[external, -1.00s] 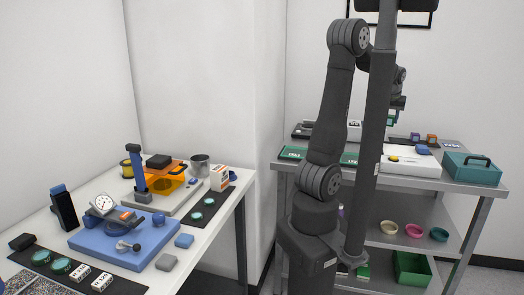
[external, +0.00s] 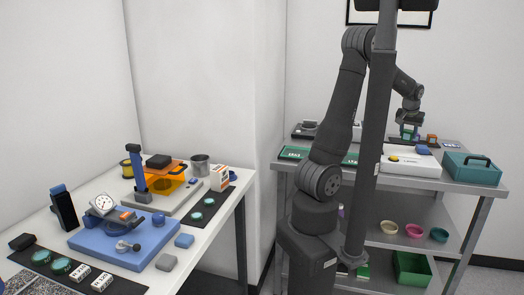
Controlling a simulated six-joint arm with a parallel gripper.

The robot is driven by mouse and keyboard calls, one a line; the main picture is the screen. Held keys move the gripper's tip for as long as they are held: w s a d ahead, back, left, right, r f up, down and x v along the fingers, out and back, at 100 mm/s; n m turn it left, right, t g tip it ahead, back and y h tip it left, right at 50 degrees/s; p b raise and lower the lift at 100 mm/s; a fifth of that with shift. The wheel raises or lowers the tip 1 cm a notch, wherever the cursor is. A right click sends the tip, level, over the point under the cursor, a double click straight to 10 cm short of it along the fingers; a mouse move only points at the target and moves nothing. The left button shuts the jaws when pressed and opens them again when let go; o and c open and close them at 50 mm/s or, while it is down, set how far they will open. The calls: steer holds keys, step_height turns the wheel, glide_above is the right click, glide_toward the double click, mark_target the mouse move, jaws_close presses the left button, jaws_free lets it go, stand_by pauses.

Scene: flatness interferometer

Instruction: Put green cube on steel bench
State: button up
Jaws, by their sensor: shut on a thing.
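My gripper (external: 410,121) is over the far part of the steel bench (external: 452,185), at the back right of the picture. It points down and is shut on the green cube (external: 407,130), which is small and partly covered by the fingers. The cube is low, close to the bench top behind a white device. I cannot tell whether it touches the surface under it.
An orange-brown cube (external: 431,138) stands just right of my gripper. The white device (external: 412,163) with a blue piece (external: 423,150) is in front. A teal case (external: 472,168) stands at the bench's right end. A white table (external: 215,212) with instruments is at left.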

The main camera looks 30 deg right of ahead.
steer(key=w+f, duration=0.1)
steer(key=w+d, duration=0.1)
steer(key=w, duration=0.1)
steer(key=shift+f, duration=2.4)
steer(key=shift+f, duration=0.1)
steer(key=o, duration=1.1)
steer(key=shift+o, duration=0.2)
steer(key=shift+a+r, duration=0.1)
steer(key=shift+r, duration=0.35)
steer(key=shift+o, duration=0.5)
steer(key=v, duration=1.1)
